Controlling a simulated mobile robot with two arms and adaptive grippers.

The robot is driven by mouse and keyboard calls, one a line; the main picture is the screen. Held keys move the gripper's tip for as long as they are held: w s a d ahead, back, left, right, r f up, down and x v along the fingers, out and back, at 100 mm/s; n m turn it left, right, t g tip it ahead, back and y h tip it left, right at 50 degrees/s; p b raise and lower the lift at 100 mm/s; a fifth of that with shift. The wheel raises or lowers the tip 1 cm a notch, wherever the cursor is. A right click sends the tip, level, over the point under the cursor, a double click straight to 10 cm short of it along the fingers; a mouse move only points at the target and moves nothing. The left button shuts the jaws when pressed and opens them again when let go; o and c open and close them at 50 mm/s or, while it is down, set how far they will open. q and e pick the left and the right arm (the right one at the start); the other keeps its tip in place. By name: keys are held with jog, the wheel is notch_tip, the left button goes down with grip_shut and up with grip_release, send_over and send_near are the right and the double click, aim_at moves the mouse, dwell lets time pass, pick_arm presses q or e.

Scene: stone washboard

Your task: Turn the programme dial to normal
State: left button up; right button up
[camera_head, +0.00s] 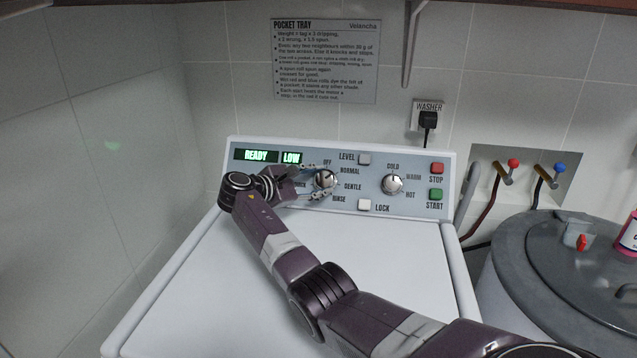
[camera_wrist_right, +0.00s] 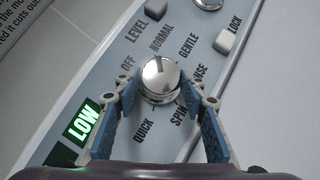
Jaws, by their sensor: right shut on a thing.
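The programme dial (camera_head: 327,179) is a round silver knob on the washer's control panel. Labels around it read OFF, NORMAL, GENTLE, RINSE, SPIN and QUICK. My right gripper (camera_head: 316,182) reaches it from the left side and is shut on it. In the right wrist view the shiny dial (camera_wrist_right: 160,80) sits between the two blue-padded fingers of the right gripper (camera_wrist_right: 162,97). A small dark mark shows on the dial's face, but I cannot tell surely which label it points to. My left gripper is not in view.
The panel also has a lit READY display (camera_head: 256,156), a LOW display (camera_head: 291,158), a temperature dial (camera_head: 392,185), a LEVEL button (camera_head: 364,159), a LOCK button (camera_head: 364,205), a red STOP button (camera_head: 437,168) and a green START button (camera_head: 435,194). A grey lidded tub (camera_head: 540,265) stands at right.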

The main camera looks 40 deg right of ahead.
jog(key=o, duration=1.2)
jog(key=shift+c, duration=0.2)
jog(key=v, duration=1.2)
